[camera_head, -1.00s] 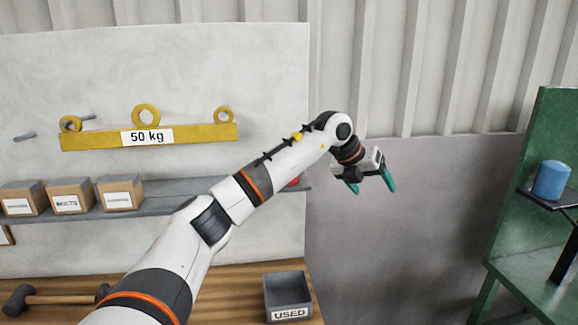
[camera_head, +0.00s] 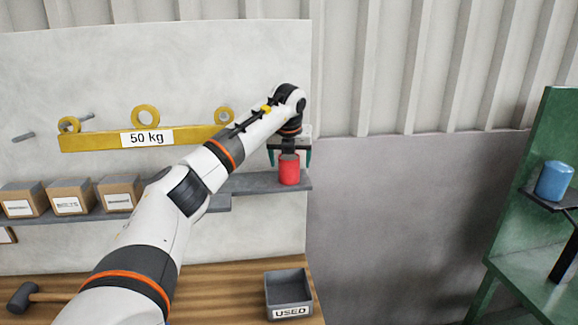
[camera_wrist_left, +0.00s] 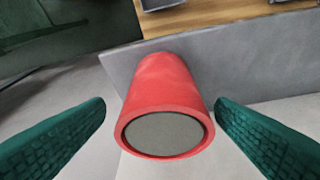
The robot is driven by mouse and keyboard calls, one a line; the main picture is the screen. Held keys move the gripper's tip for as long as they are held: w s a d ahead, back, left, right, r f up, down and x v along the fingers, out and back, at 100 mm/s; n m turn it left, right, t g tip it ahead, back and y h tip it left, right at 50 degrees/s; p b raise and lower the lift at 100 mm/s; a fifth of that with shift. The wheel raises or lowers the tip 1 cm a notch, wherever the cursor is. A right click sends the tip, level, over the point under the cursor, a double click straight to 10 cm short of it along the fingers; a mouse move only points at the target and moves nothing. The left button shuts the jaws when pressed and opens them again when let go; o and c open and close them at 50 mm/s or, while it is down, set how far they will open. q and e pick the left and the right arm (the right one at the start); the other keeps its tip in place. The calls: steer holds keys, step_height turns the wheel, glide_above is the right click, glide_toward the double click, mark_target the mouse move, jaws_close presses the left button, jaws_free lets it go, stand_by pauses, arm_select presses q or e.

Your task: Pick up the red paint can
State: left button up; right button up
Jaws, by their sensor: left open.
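The red paint can (camera_head: 289,170) stands upright near the right end of the grey wall shelf in the head view. In the left wrist view the red paint can (camera_wrist_left: 165,90) shows its grey lid and lies between the two fingers. My left gripper (camera_head: 289,160) is open and points down over the can, with one green fingertip on each side of its upper part. In the left wrist view the green fingers of my left gripper (camera_wrist_left: 160,118) show gaps to the can on both sides. My right gripper is not in view.
Several labelled boxes (camera_head: 68,197) stand on the shelf (camera_head: 245,184) to the left. A yellow 50 kg lifting bar (camera_head: 190,136) is on the wall above. A grey USED bin (camera_head: 288,293) and a mallet (camera_head: 22,298) are on the wooden bench. A blue can (camera_head: 554,180) stands at right.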

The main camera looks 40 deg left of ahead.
mark_target(289, 167)
arm_select(q)
steer(key=p+x, duration=0.1)
steer(key=x, duration=0.2)
steer(key=shift+w+a+f+p, duration=0.1)
steer(key=shift+a+f+p, duration=0.1)
steer(key=shift+a+p, duration=0.15)
steer(key=shift+w+f, duration=0.15)
steer(key=shift+f, duration=0.2)
steer(key=shift+c, duration=0.6)
steer(key=c, duration=1.1)
steer(key=shift+r, duration=0.15)
